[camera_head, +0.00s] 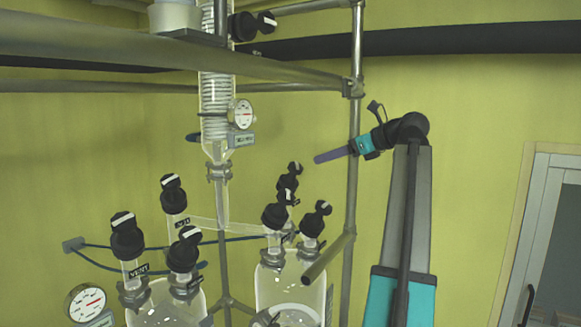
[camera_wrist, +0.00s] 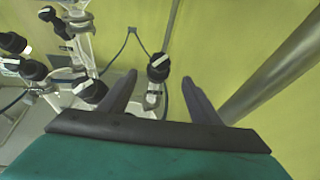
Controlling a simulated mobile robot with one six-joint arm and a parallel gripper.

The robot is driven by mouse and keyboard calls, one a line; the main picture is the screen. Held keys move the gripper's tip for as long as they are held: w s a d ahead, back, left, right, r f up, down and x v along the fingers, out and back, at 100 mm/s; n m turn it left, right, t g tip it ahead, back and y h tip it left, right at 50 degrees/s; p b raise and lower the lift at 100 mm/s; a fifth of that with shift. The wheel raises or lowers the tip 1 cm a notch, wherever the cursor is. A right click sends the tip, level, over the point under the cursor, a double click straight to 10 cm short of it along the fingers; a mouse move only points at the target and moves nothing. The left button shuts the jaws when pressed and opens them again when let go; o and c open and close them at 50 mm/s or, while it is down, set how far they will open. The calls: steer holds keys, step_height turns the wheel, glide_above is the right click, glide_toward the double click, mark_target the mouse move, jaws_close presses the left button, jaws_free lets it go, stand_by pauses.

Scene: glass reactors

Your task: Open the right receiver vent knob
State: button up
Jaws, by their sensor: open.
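The right receiver (camera_head: 290,285) is a clear glass vessel with several black knobs with white-marked handles on top. Its rightmost knob (camera_head: 316,218) leans to the right. I cannot read which knob on it is the vent. My gripper (camera_head: 318,158) is above and to the right of these knobs, apart from them, at the end of the arm coming from the right. In the wrist view my gripper (camera_wrist: 158,77) is open and empty. One black knob with a white bar (camera_wrist: 158,67) shows between the fingertips, some way beyond them.
The left vessel (camera_head: 165,305) has similar black knobs and a VENT label (camera_head: 139,271). A glass condenser (camera_head: 216,110) hangs above. The yellow wall is behind.

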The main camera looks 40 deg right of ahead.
mark_target(298, 166)
steer(key=shift+w, duration=0.15)
stand_by(0.3)
steer(key=p+x, duration=0.4)
steer(key=x, duration=0.8)
steer(key=shift+w+a+f+p, duration=0.1)
steer(key=shift+p, duration=0.2)
steer(key=shift+w+f, duration=0.3)
steer(key=shift+w, duration=0.25)
steer(key=c, duration=1.1)
